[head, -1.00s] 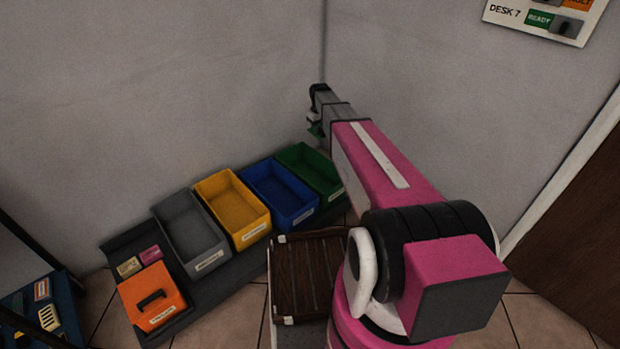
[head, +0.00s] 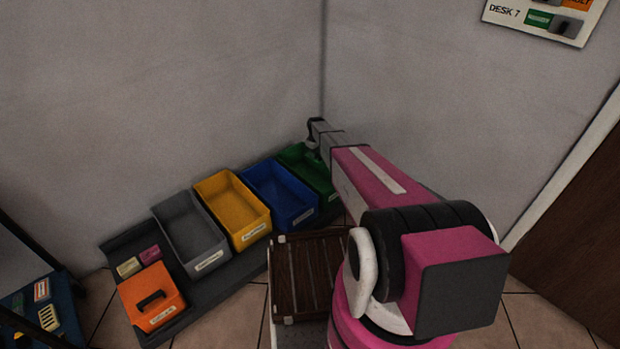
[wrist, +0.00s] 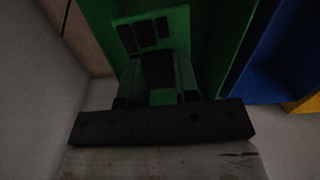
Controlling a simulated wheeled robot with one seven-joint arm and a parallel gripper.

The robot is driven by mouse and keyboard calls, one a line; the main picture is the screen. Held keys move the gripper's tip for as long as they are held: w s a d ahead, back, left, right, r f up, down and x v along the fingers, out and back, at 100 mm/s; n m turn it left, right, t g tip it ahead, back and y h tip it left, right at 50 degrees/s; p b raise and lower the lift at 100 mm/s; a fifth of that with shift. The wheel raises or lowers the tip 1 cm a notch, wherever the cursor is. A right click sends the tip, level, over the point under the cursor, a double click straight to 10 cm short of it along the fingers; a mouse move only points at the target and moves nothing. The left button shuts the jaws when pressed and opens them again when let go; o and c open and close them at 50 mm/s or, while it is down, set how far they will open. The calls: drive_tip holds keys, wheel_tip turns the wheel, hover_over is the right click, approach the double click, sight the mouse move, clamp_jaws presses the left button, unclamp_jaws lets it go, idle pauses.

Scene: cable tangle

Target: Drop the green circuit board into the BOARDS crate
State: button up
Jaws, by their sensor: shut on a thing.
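My gripper (head: 313,143) is at the far right end of the crate row, just over the green crate (head: 296,157). In the wrist view my gripper (wrist: 157,88) is shut on the green circuit board (wrist: 177,20), which has dark chips on its face. The green crate's wall also shows in the wrist view (wrist: 222,35), behind and beside the board. The board cannot be made out in the head view. The crate labels are too blurred to read, so I cannot tell which one says BOARDS. My arm hides part of the green crate.
A blue crate (head: 284,214), a yellow crate (head: 240,234) and a grey crate (head: 195,252) stand left of the green one. An orange box with a black handle (head: 160,310) is farther left. Walls meet in a corner close behind my gripper. A brown slatted surface (head: 310,275) lies in front.

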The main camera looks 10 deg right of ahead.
drive_tip(key=shift+f, duration=2.55)
drive_tip(key=o, duration=1)
drive_tip(key=shift+r, duration=0.15)
wheel_tip(320, 180, up, 10)
drive_tip(key=shift+r, duration=0.25)
